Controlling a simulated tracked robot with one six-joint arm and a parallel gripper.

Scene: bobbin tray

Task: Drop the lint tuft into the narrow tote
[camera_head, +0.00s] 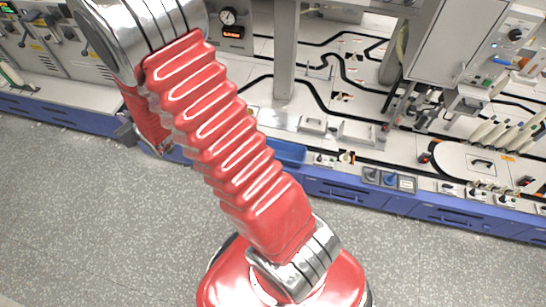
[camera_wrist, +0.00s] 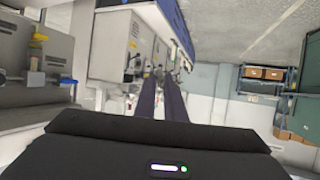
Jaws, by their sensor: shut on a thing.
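My gripper (camera_wrist: 161,78) shows in the wrist view as two dark fingers close together, shut on the small lint tuft. The tuft itself is too small and blurred to make out between the fingertips. In the head view my raised red arm hides most of the gripper, at the left of the picture. A blue open container (camera_head: 289,151), which looks like the narrow tote, sits at the front edge of the bench, partly hidden behind my arm. My gripper is apart from it, off to its left. The inside of the container is mostly hidden.
The white bench (camera_head: 315,108) carries black tracks, small trays and a post (camera_head: 285,50). A grey cabinet (camera_head: 438,40) and a row of bobbins (camera_head: 500,135) stand at the right. Grey machines (camera_head: 62,50) stand at the left. The speckled floor (camera_head: 90,220) is clear.

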